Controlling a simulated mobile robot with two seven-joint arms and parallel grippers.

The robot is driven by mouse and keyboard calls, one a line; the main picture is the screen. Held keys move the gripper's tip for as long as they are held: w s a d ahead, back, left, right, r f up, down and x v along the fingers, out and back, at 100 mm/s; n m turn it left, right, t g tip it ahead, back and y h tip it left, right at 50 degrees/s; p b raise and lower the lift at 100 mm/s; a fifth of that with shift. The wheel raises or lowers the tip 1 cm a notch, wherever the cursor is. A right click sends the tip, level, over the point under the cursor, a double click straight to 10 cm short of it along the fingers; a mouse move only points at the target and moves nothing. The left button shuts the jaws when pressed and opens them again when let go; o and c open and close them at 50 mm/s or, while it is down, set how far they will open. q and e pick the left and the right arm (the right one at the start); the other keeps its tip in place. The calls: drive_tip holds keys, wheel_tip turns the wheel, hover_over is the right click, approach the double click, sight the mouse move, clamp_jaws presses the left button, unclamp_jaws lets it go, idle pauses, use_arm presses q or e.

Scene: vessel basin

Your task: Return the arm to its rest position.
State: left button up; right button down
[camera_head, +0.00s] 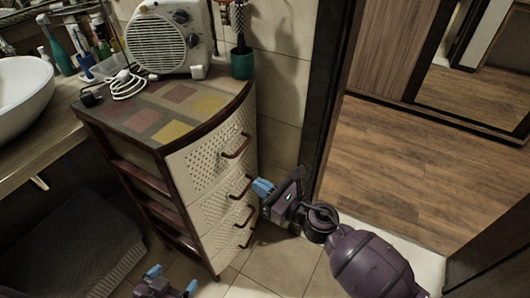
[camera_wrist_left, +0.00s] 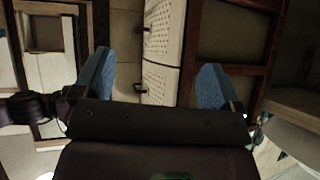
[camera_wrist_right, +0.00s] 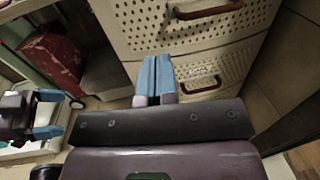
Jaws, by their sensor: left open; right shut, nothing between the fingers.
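My right gripper (camera_head: 263,188) is in front of the drawer cabinet, close to its right edge and the drawer handles. Its blue fingers are together and empty, as the right wrist view (camera_wrist_right: 157,75) also shows. Whether the fingertips touch a drawer front cannot be told. My left gripper (camera_head: 171,280) is low at the bottom edge of the head view, in front of the cabinet's lower part. Its fingers are spread with nothing between them in the left wrist view (camera_wrist_left: 155,78). The cream drawer cabinet (camera_head: 205,165) has several perforated fronts with brown handles; the drawers look shut.
On the cabinet top stand a white fan heater (camera_head: 160,42), a coiled white cable (camera_head: 124,84) and a green pot (camera_head: 242,64). A white basin (camera_head: 22,95) is at the left. A dark door frame (camera_head: 325,100) stands right of the cabinet, with wooden floor (camera_head: 410,150) beyond.

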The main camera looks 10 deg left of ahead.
drive_tip(key=w+d+r+m+t+h, duration=0.1)
drive_tip(key=w+d+r+m+t, duration=0.15)
drive_tip(key=m, duration=0.65)
drive_tip(key=w+d+r+m+t+h, duration=0.1)
drive_tip(key=w+d+r+m+t, duration=0.2)
drive_tip(key=m, duration=0.6)
drive_tip(key=s+d+f+m+t+h+p, duration=0.1)
drive_tip(key=s+d+m+t+h, duration=0.2)
drive_tip(key=d+m+h, duration=0.75)
use_arm(q)
drive_tip(key=shift+s+a+r+p, duration=0.15)
drive_tip(key=shift+r+p, duration=0.45)
drive_tip(key=shift+s+a+r+p, duration=0.15)
drive_tip(key=shift+r+p, duration=0.4)
use_arm(e)
drive_tip(key=s+d+f+m+g+h, duration=0.2)
drive_tip(key=s+d+f+m, duration=0.5)
drive_tip(key=s+d+m, duration=0.2)
drive_tip(key=s+d+f+m+g+h, duration=0.2)
drive_tip(key=s+d+f+m, duration=0.5)
drive_tip(key=s, duration=1)
drive_tip(key=d+m+g, duration=0.1)
drive_tip(key=d+m, duration=0.2)
drive_tip(key=d, duration=0.3)
drive_tip(key=shift+d+f+m, duration=0.1)
drive_tip(key=shift+m, duration=0.15)
